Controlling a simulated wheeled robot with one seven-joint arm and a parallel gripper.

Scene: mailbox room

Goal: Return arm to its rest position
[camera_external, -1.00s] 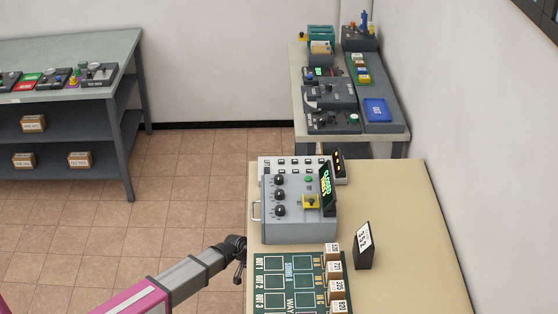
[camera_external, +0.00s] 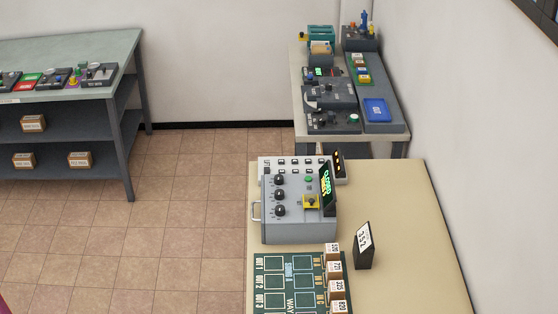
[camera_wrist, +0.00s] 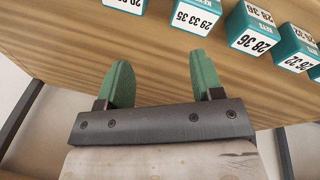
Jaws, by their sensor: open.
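My gripper (camera_wrist: 162,85) shows in the wrist view with its two green fingers spread apart and nothing between them. Below the fingers is a wood-grained surface. Teal boxes with white number labels lie beyond the fingertips, one reading 29 33 35 (camera_wrist: 195,14) and one reading 28 36 (camera_wrist: 250,38). The gripper is apart from these boxes. In the external view my gripper is out of the picture; only a sliver of magenta shows at the lower left edge.
A tan table (camera_external: 410,225) holds a grey control box (camera_external: 290,229), a green sorting board (camera_external: 265,285) with small labelled boxes, and a black number sign (camera_external: 363,248). A grey shelf unit (camera_external: 60,113) stands left and an equipment bench (camera_external: 385,140) at the back. The tiled floor (camera_external: 190,220) between is clear.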

